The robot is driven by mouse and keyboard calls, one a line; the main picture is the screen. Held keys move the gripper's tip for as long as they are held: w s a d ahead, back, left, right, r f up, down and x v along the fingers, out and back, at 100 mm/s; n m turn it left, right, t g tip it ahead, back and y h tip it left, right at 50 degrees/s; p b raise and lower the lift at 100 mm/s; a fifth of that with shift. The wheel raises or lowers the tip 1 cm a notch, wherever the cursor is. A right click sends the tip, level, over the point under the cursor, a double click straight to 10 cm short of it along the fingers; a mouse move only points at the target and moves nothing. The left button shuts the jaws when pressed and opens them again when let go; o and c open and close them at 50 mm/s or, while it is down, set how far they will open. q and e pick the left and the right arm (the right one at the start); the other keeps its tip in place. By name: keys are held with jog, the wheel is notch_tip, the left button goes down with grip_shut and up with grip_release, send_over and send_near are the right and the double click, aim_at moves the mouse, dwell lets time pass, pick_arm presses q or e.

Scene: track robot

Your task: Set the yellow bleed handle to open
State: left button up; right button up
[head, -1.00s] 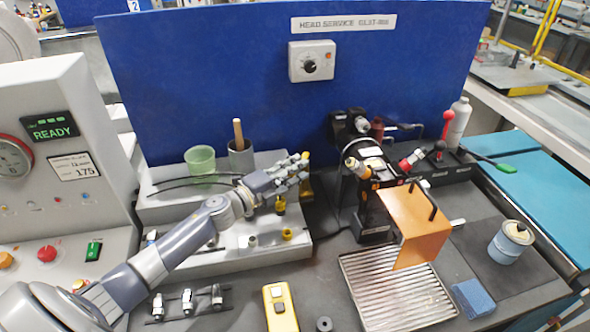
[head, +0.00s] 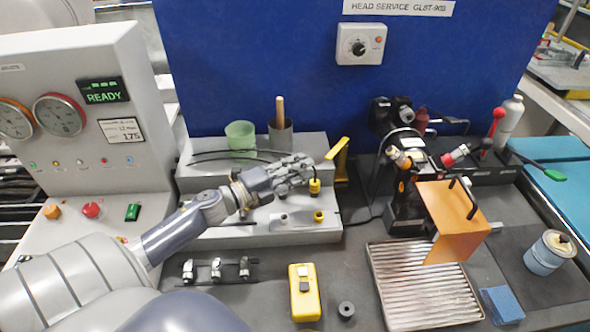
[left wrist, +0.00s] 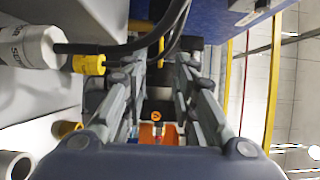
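The yellow bleed handle (head: 338,148) stands at the right end of the grey stepped block, its lever slanting up to the right in the head view. My left gripper (head: 310,169) is to the left of the handle, with a small gap between its fingertips and the lever. It is open and empty; in the left wrist view its two fingers (left wrist: 159,95) stand apart. A thin yellow strip (left wrist: 160,50) shows beyond the fingers there; I cannot tell if it is the handle. My right gripper is not in view.
Yellow-capped fittings (head: 315,187) sit just below the left fingertips. A green cup (head: 241,136) and a grey cup with a wooden stick (head: 280,137) stand behind. A black hose runs near the handle. The black machine with an orange guard (head: 452,215) stands to the right.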

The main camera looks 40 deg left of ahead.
aim_at(337, 148)
pick_arm(q)
jog(key=shift+s+a, duration=0.2)
jog(key=shift+s, duration=0.35)
jog(key=shift+d+f, duration=0.15)
grip_shut()
jog(key=d+f+y, duration=0.1)
jog(key=d, duration=0.1)
jog(key=w+d+f+n+y+b, duration=0.1)
jog(key=d+y, duration=0.1)
jog(key=d, duration=0.1)
jog(key=d+f+n+t+y+b, duration=0.1)
jog(key=d, duration=0.1)
jog(key=shift+w+d+f, duration=0.15)
jog(key=shift+w+f, duration=0.15)
jog(key=shift+f, duration=0.1)
jog(key=d+y, duration=0.1)
jog(key=d+n+y+b, duration=0.1)
jog(key=d, duration=0.1)
jog(key=d+n+y, duration=0.1)
jog(key=shift+d+r+b, duration=0.3)
jog(key=shift+r, duration=0.1)
jog(key=s+d+r+n+y+b, duration=0.1)
jog(key=d+r+n+y, duration=0.2)
jog(key=y, duration=0.1)
jog(key=w+a+p, duration=0.4)
jog(key=w+a, duration=0.2)
jog(key=w, duration=0.2)
jog(key=shift+w+a+r+g, duration=0.15)
jog(key=shift+w+a+g, duration=0.2)
jog(key=shift+w+g, duration=0.05)
